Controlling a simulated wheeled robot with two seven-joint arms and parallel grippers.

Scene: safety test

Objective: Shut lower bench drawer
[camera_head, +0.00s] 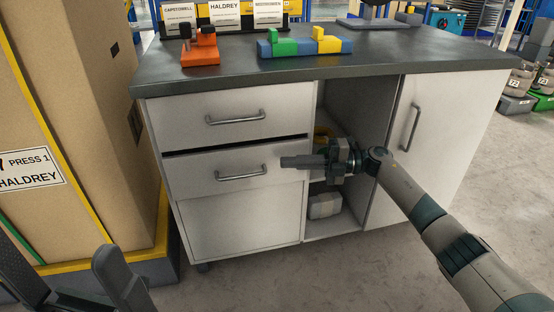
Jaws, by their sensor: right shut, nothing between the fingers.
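The lower bench drawer (200,178) is a white front with a grey bar handle (241,175), on the left side of the bench. A dark gap shows along its top edge, so it stands slightly out from the bench. My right gripper (287,161) is shut and empty, its fingers pointing left across the drawer's right end. Whether it touches the front I cannot tell. My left gripper (75,280) is low at the left, its two dark fingers apart, well away from the drawer.
The upper drawer (180,112) looks shut. An open compartment (343,105) behind my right gripper holds a grey box (324,205). A door (450,130) is to its right. A large cardboard box (115,150) stands close at the left. The floor in front is clear.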

